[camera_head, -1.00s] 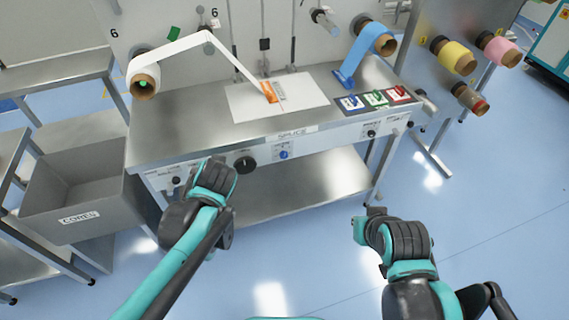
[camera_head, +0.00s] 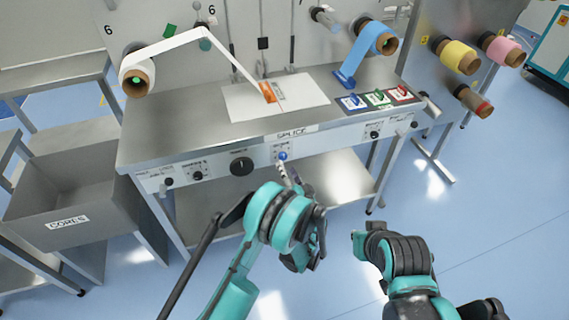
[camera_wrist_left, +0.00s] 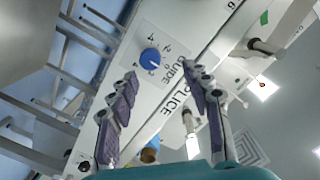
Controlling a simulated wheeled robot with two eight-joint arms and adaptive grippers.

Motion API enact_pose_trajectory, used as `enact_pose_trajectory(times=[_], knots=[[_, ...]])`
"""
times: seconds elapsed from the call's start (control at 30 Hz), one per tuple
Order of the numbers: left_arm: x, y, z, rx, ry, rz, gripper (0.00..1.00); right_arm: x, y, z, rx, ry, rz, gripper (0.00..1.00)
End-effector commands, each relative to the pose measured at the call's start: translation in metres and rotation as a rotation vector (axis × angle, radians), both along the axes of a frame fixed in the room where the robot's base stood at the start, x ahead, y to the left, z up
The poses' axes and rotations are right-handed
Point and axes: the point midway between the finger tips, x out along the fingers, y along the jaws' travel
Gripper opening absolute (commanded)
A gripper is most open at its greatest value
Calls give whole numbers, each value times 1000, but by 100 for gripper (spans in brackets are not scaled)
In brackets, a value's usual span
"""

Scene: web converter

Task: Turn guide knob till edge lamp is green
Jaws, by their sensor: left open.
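The blue guide knob (camera_head: 282,156) is on the front panel of the steel bench, below the SPLICE label. In the left wrist view the knob (camera_wrist_left: 150,58) has a white pointer, numbers around it and the word GUIDE beside it. My left gripper (camera_head: 287,173) is just in front of the knob, partly hidden by its own wrist. In the left wrist view the gripper (camera_wrist_left: 160,76) is open, its purple-padded fingers apart with nothing between them; the knob shows beyond the fingertips. I cannot pick out the edge lamp. My right gripper (camera_head: 360,242) is low at the right, its fingers unclear.
A larger black knob (camera_head: 241,166) and smaller black knobs share the panel. A white web runs from a roll (camera_head: 137,76) to a white plate (camera_head: 240,105) on the bench (camera_head: 190,130). A grey CORES bin (camera_head: 85,180) stands left. Floor is clear at right.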

Motion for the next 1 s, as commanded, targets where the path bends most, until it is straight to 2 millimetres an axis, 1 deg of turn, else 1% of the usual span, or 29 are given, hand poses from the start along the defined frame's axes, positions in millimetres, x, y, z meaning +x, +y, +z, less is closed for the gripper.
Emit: enact_pose_trajectory(times=[0.03,0.1,0.17,0.23,0.37,0.5,0.6,0.7,0.8,1.0], knots=[[-2,-6,-9,8,-17,-10,49,0,0,-2,0,0,0,0],[-4,-10,-15,16,-31,-18,49,0,0,-3,0,0,0,0],[-3,-11,-16,20,-38,-20,49,0,0,-3,0,0,0,0],[3,-9,-16,20,-40,-19,49,0,0,-1,0,0,0,0],[22,-2,-15,20,-39,-17,49,0,0,2,0,0,0,0],[44,5,-18,20,-39,-18,49,0,0,-9,0,0,0,0],[57,9,-18,20,-39,-19,49,0,0,-13,0,0,0,0],[65,11,-17,20,-39,-19,49,0,0,-15,0,0,0,0],[69,12,-17,20,-38,-20,49,0,0,-15,0,0,0,0],[70,12,-16,20,-39,-21,49,0,0,-15,0,0,0,0]])
